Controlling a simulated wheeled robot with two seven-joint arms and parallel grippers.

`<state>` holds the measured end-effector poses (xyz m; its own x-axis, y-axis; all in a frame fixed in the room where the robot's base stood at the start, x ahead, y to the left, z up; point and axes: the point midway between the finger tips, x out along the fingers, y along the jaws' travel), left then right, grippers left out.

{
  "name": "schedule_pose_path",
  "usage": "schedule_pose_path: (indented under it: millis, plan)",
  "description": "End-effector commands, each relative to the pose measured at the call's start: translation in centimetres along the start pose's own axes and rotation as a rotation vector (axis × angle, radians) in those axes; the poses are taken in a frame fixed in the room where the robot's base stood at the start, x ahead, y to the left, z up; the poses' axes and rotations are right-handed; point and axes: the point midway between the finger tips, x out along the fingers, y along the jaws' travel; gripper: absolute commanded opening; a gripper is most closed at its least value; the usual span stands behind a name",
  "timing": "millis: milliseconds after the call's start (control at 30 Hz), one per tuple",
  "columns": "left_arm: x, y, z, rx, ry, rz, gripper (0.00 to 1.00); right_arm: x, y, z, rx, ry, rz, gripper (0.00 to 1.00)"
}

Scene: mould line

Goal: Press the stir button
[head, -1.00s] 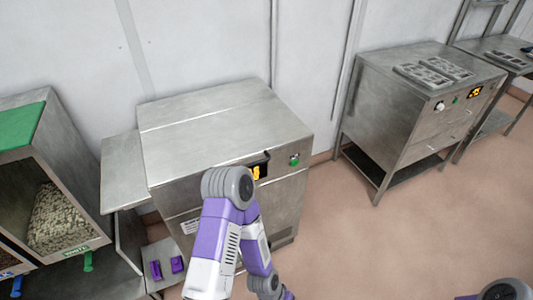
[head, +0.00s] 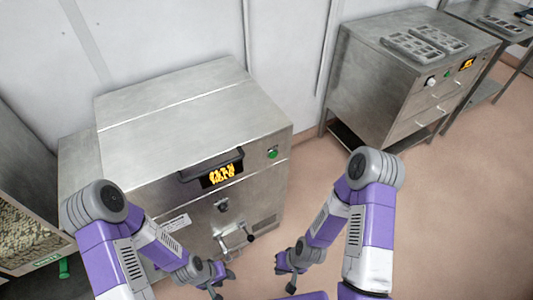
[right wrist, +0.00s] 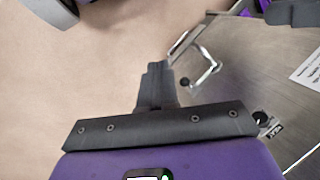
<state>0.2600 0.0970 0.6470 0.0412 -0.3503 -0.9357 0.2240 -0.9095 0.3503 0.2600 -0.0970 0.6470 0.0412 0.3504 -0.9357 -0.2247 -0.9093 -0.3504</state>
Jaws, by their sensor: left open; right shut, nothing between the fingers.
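The steel machine (head: 205,110) has an amber display and, right of it, a round green button (head: 272,152) on its front. The button's label is too small to read, and nothing covers it. My left gripper (head: 222,284) is open, low in front of the machine and left of the tap, well below the button. My right gripper (head: 288,266) is low, right of the machine's front and apart from the button. In the right wrist view, it (right wrist: 157,82) is shut and empty, and the green button is not visible.
A tap with a handle (head: 235,240) sticks out below a dark knob (head: 222,205). A second steel cabinet (head: 385,85) with moulds on top stands at the right. A bin of pale pieces (head: 25,240) is at the left. Clear floor lies between the machines.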

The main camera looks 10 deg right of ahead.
Motion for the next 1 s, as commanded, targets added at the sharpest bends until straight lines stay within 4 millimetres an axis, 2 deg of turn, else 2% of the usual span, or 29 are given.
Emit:
schedule_pose_path:
  millis: [167,267,367,467,567,633,733,800,900,1000]
  plan:
    - [-0.1,0.0,0.0,0.0,0.0,0.0,0.42,0.1,0.1,-0.2,-0.026,0.008,0.014,0.0]
    - [-0.3,0.1,0.0,0.0,0.0,0.0,0.42,0.4,0.6,-0.9,-0.125,0.04,0.067,0.0]
    - [-0.7,0.2,0.0,0.0,0.001,0.0,0.42,0.7,1.7,-2.7,-0.322,0.102,0.179,0.0]
    - [-1.2,0.4,0.0,0.0,0.001,0.0,0.42,0.1,3.1,-5.7,-0.594,0.179,0.359,0.0]
    - [-1.6,0.6,0.0,0.0,0.001,0.0,0.42,-1.7,4.0,-9.7,-0.892,0.252,0.585,0.0]
    - [-1.9,0.7,0.1,0.0,0.001,0.0,0.42,-3.8,3.9,-12.7,-1.099,0.293,0.766,0.0]
    - [-2.3,0.9,0.1,0.0,0.001,0.0,0.42,-7.7,2.4,-16.9,-1.363,0.339,1.043,0.0]
    - [-2.5,0.9,0.1,0.0,0.001,0.0,0.42,-10.6,0.8,-19.2,-1.509,0.359,1.235,0.0]
    - [-2.8,1.0,0.1,0.0,0.001,0.0,0.42,-14.0,-1.6,-21.4,-1.639,0.371,1.457,0.0]
    - [-2.9,1.1,0.1,0.0,0.001,0.0,0.42,-16.3,-3.4,-22.4,-1.707,0.37,1.605,0.0]
